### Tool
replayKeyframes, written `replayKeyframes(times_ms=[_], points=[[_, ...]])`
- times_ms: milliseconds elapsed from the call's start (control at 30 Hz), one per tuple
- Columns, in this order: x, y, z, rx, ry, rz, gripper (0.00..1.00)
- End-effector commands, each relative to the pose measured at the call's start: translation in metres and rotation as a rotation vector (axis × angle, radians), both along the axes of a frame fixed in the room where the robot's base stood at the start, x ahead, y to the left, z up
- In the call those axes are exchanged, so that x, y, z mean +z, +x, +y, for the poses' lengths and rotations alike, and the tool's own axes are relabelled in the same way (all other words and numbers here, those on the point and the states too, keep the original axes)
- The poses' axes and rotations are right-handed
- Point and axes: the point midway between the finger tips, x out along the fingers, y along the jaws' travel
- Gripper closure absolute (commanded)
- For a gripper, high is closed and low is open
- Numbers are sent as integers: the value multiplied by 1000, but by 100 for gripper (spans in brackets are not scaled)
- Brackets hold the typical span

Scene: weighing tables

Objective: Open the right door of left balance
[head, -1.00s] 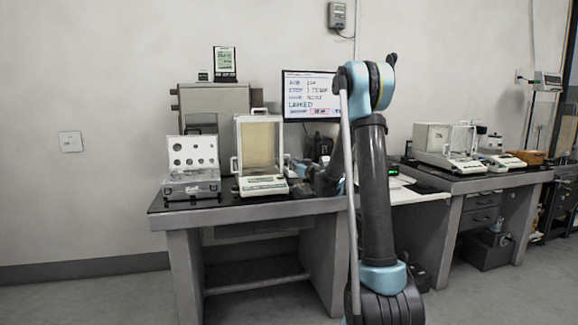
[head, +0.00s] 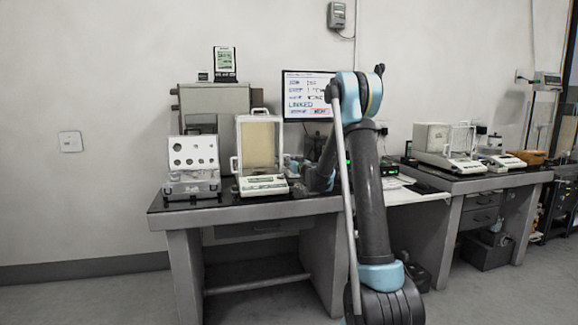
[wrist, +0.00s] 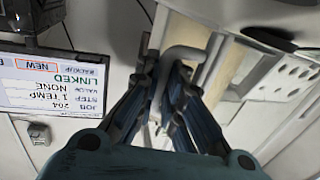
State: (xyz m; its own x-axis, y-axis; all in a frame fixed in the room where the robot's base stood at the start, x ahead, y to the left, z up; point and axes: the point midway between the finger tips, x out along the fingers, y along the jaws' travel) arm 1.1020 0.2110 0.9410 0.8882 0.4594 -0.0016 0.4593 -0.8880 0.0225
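The left balance (head: 259,150) stands on the left table, a white-framed glass case over a pale base with a keypad in front. A pale handle shows on its right side (head: 286,162), and the right door looks closed. My gripper (head: 308,178) is low at the balance's right side, partly hidden by my arm. In the wrist view, which is turned over, my gripper's dark fingers (wrist: 166,75) lean inward on both sides of a bent grey handle (wrist: 184,53). Whether they press on it is unclear.
An open case of weights (head: 193,168) stands left of the balance. A monitor (head: 305,95) is behind, also in the wrist view (wrist: 50,83). More balances stand on the right table (head: 480,183).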

Motion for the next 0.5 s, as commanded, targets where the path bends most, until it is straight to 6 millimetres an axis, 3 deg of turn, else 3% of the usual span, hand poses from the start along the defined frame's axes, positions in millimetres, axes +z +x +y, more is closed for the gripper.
replayKeyframes(times_ms=[267,500], points=[[0,6,1,-2,0,0,100],[0,45,11,-3,0,0,100]])
